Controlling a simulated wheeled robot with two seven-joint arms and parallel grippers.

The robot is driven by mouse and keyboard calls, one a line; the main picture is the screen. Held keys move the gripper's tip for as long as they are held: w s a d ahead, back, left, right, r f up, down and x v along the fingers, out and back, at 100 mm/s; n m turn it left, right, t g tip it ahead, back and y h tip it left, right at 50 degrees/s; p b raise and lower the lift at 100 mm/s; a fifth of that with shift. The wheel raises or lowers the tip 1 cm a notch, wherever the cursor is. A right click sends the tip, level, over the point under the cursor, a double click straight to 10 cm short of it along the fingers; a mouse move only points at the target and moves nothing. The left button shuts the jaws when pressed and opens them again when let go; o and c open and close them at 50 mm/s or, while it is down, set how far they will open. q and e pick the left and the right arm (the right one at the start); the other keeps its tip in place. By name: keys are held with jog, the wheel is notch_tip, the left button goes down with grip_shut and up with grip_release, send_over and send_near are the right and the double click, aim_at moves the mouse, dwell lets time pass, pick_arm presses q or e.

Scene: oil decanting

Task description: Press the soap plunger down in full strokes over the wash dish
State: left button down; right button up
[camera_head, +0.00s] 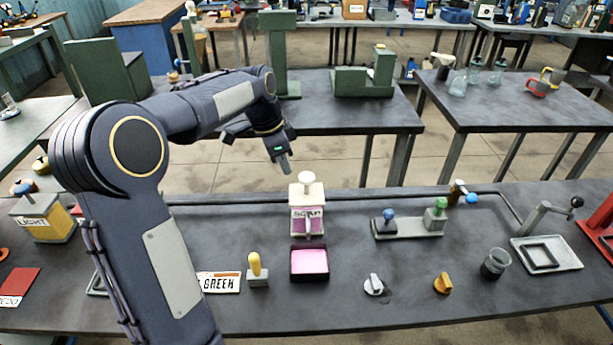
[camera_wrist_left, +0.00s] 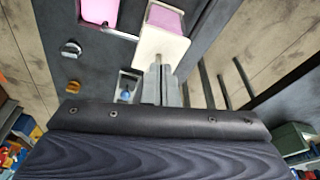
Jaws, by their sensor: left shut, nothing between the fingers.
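The soap dispenser (camera_head: 307,222) stands upright on the near bench, a white and pink box with a "SOAP" label. Its white plunger (camera_head: 306,178) has a round knob on top and stands raised. The wash dish (camera_head: 310,277) is a dark square tray with a pink inside, just in front of the dispenser. My left gripper (camera_head: 285,166) is shut and empty, above and slightly left of the plunger knob, apart from it. In the left wrist view the shut fingertips (camera_wrist_left: 160,82) overlap the dispenser (camera_wrist_left: 163,42); the dish (camera_wrist_left: 100,12) is beyond. My right gripper is not in view.
A grey base with blue and green knobs (camera_head: 408,228) is to the right. Two dials (camera_head: 374,286) (camera_head: 442,284) sit at the front. A rail runs behind the dispenser.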

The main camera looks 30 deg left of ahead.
pick_arm(q)
jog(key=shift+v, duration=1.75)
